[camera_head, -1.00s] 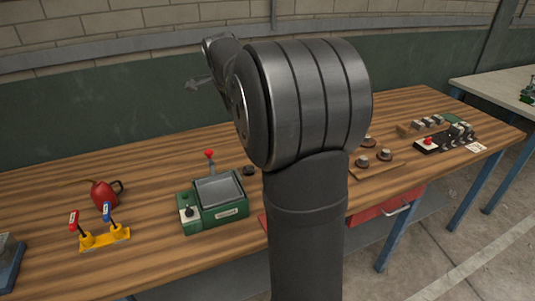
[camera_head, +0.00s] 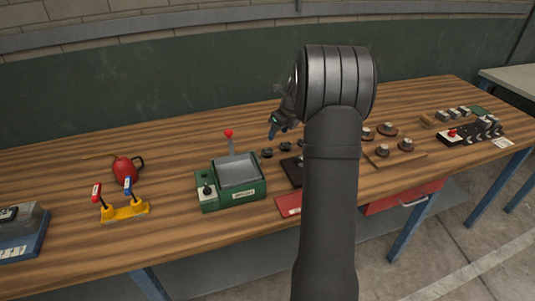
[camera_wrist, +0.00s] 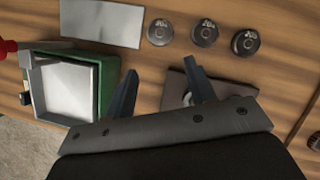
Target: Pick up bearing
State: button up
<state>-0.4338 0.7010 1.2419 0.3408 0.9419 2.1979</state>
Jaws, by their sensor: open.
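My gripper (camera_wrist: 159,68) is open and empty in the wrist view, with its two fingers apart over bare wood. In the head view my gripper (camera_head: 274,130) is above the table, behind the dark discs. A small shiny round part (camera_wrist: 187,98), which looks like the bearing, shows on a dark pad (camera_wrist: 223,82) beside my right finger. The finger and the gripper body hide much of it. In the head view the dark pad (camera_head: 290,170) is partly behind my arm, and I cannot make out the bearing there.
Three dark labelled discs (camera_wrist: 204,32) stand in a row beyond the pad. A green machine (camera_head: 238,182) with a tray and red-knobbed lever is to the left. A grey plate (camera_wrist: 103,23) lies near it. Brown round pieces (camera_head: 387,130) stand right of my arm.

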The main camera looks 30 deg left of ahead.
send_near(267, 151)
jog(key=x, duration=0.3)
jog(key=shift+d+f, duration=0.15)
jog(key=shift+d, duration=0.15)
jog(key=shift+x, duration=2.65)
jog(key=shift+a, duration=0.2)
jog(key=c, duration=0.7)
jog(key=shift+r, duration=0.25)
